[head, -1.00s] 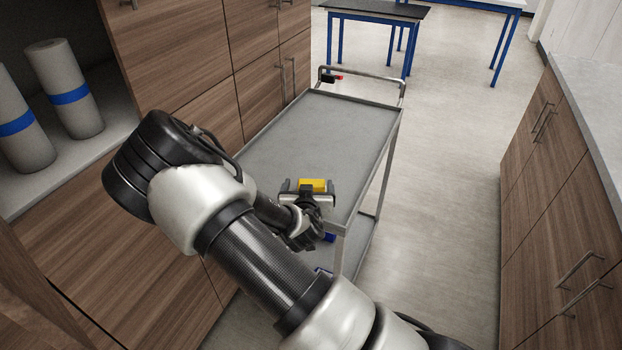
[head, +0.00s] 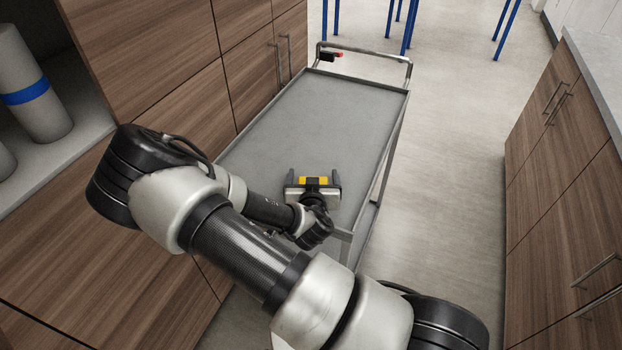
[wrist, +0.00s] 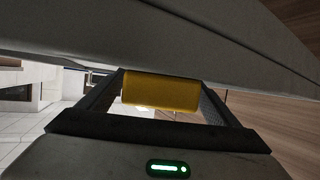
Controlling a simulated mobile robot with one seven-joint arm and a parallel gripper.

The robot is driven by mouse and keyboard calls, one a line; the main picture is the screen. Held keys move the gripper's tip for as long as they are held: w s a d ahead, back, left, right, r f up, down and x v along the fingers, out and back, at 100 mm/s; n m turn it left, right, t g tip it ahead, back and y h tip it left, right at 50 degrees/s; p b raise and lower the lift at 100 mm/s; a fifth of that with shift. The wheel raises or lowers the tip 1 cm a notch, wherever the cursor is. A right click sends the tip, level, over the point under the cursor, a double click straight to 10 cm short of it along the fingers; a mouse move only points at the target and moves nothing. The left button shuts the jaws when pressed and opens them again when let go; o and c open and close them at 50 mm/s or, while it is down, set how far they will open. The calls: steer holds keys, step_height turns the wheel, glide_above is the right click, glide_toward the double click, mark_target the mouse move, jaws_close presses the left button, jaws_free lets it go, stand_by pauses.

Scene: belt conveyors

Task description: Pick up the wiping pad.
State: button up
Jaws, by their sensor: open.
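The wiping pad appears to be the yellow block (head: 313,181), near the front end of the grey cart top. My gripper (head: 315,175) is open, with its two dark fingers pointing toward the far end of the cart. The yellow block shows between the fingers in the head view. In the wrist view the yellow block (wrist: 160,92) also sits between the open fingers (wrist: 162,84), with a gap to the right finger; contact on the left is unclear. The grey cart surface fills the top of that view. The block's underside is hidden.
The grey cart (head: 325,110) has a raised rim and a far handle with a small black and red item (head: 331,57). Wooden cabinets (head: 160,60) stand close on the left, with grey rolls (head: 35,90) in an opening. Clear floor (head: 450,150) lies right of the cart, before another cabinet (head: 560,150).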

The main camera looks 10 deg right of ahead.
steer(key=c, duration=1.3)
steer(key=shift+o, duration=0.2)
steer(key=shift+r, duration=0.1)
step_height(320, 180, up, 10)
steer(key=p, duration=0.1)
